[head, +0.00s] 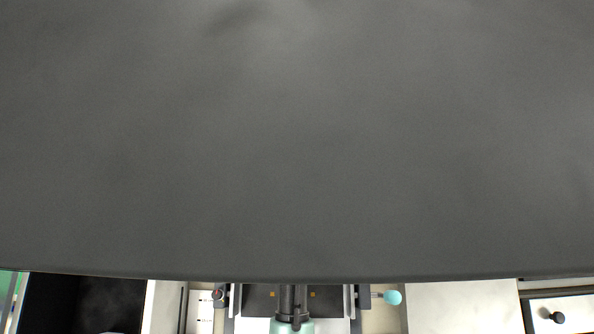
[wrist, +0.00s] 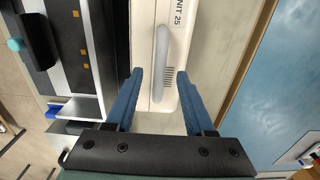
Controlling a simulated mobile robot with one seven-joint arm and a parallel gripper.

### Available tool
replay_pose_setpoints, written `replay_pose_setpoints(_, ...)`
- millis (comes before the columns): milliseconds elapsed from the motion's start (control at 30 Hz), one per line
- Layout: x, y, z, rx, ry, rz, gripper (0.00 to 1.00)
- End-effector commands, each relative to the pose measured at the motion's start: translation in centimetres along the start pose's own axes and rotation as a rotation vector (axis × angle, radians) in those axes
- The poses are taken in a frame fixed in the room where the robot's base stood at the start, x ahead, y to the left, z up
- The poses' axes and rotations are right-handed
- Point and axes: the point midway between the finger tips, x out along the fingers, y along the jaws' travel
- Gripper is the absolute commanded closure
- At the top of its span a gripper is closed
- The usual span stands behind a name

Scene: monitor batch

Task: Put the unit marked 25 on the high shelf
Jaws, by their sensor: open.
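Nothing is held. I cannot tell how far the fingertips are above the unit. I cannot identify the high shelf in either view, nor make out the gripper or the unit in the head view.
A large dark grey surface (head: 300,150) fills most of the head view and hides what lies behind. Below it show a teal knob (head: 393,297) and a black-knobbed white panel (head: 556,316). In the wrist view, a black fixture (wrist: 72,45) stands left and a blue panel (wrist: 225,85) right.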

Motion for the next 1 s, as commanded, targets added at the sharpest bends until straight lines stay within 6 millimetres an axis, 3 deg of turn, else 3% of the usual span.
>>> replay_pose_setpoints(300, 3.5, 0.2, -0.3, 0.001, -0.001, 0.002, 0.46)
replay_pose_setpoints(567, 3.7, 0.1, -0.2, 0.000, -0.001, -0.001, 0.46)
replay_pose_setpoints(867, 3.7, 0.1, -0.2, 0.000, -0.001, 0.000, 0.97)
replay_pose_setpoints(1000, 3.7, 0.1, -0.2, 0.000, -0.001, 0.000, 1.00)
